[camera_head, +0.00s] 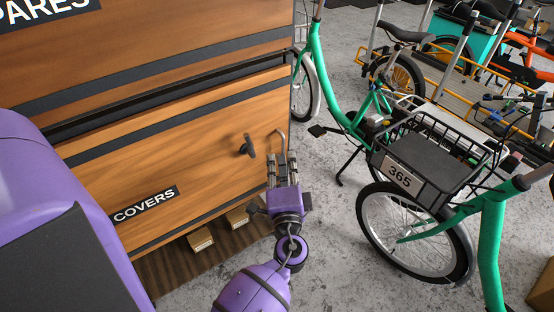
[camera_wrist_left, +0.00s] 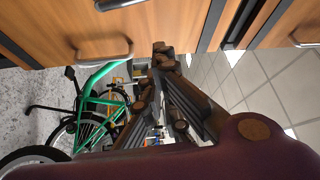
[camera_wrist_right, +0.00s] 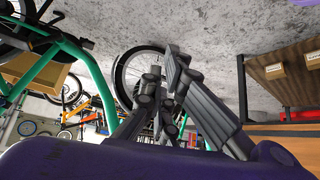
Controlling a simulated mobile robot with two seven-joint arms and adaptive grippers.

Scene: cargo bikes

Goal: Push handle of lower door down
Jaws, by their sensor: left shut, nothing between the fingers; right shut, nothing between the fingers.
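The lower door (camera_head: 190,150) is a wooden panel labelled COVERS in the head view. A dark lever handle (camera_head: 248,146) is on its right part. A bent metal handle (camera_head: 283,140) is at its right edge and also seems to show in the left wrist view (camera_wrist_left: 104,54). My left gripper (camera_head: 282,162) is shut and empty, just below the metal handle and right of the lever; I cannot tell whether it touches. Its fingers show in the left wrist view (camera_wrist_left: 160,52). My right gripper (camera_wrist_right: 160,78) is shut and empty in the right wrist view, outside the head view.
A green cargo bike (camera_head: 345,108) with a basket numbered 365 stands close on the right. Small boxes (camera_head: 201,239) sit on a low wooden shelf (camera_head: 172,268) under the door. Bare concrete floor (camera_head: 325,245) lies between cabinet and bikes.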

